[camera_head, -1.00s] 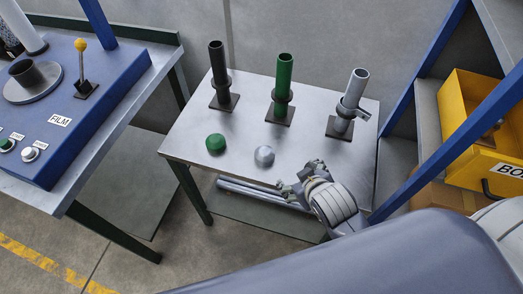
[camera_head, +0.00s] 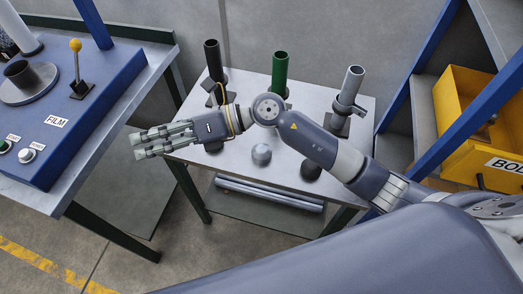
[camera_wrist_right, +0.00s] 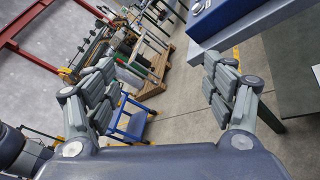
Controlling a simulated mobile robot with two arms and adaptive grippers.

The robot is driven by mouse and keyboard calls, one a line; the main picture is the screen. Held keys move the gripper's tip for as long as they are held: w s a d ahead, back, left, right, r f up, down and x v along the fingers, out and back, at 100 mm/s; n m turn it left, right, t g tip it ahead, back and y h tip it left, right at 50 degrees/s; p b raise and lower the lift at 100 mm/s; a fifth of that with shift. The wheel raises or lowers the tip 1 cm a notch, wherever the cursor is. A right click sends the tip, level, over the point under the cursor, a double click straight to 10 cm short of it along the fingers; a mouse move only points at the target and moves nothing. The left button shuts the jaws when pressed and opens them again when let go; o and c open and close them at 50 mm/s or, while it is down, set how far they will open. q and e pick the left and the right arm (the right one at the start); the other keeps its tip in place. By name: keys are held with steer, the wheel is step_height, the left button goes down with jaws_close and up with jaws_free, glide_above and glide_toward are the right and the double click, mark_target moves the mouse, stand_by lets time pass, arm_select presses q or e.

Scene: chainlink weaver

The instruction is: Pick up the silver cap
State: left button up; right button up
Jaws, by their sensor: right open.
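The silver cap (camera_head: 261,155) is a small round grey piece standing on the metal table (camera_head: 240,170), near its front edge. My right gripper (camera_head: 138,145) is open and empty, pointing left over the gap between this table and the blue machine's table. It is well to the left of the silver cap, and my right forearm passes just behind the cap in the head view. In the right wrist view, the open fingers (camera_wrist_right: 160,90) are wide apart with nothing between them. The green cap is mostly hidden behind my right gripper. My left gripper is not in view.
Black (camera_head: 212,60), green (camera_head: 279,68) and silver (camera_head: 352,85) upright tubes stand along the table's back. A dark round piece (camera_head: 311,171) lies right of the silver cap. A blue machine (camera_head: 75,110) is at left, a yellow bin (camera_head: 470,100) at right.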

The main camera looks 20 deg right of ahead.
steer(key=d+f+n+g+h, duration=0.25)
steer(key=d+f+h, duration=0.3)
steer(key=f, duration=0.35)
steer(key=n+h, duration=0.2)
steer(key=h, duration=0.9)
glide_above(264, 149)
steer(key=shift+t+y, duration=0.25)
steer(key=shift+t, duration=0.1)
steer(key=f, duration=0.2)
steer(key=a+f, duration=0.1)
steer(key=f, duration=0.1)
steer(key=shift+w+f, duration=0.1)
steer(key=shift+f, duration=0.1)
steer(key=shift+d+f, duration=0.15)
steer(key=shift+d, duration=0.25)
step_height(264, 149, down, 5)
steer(key=shift+f+p, duration=0.1)
steer(key=shift+p, duration=0.6)
steer(key=shift+f, duration=0.25)
step_height(264, 149, down, 4)
steer(key=shift+d+r+p, duration=0.1)
steer(key=shift+r+p, duration=0.05)
steer(key=shift+p, duration=0.8)
steer(key=shift+f, duration=0.5)
steer(key=c, duration=1.1)
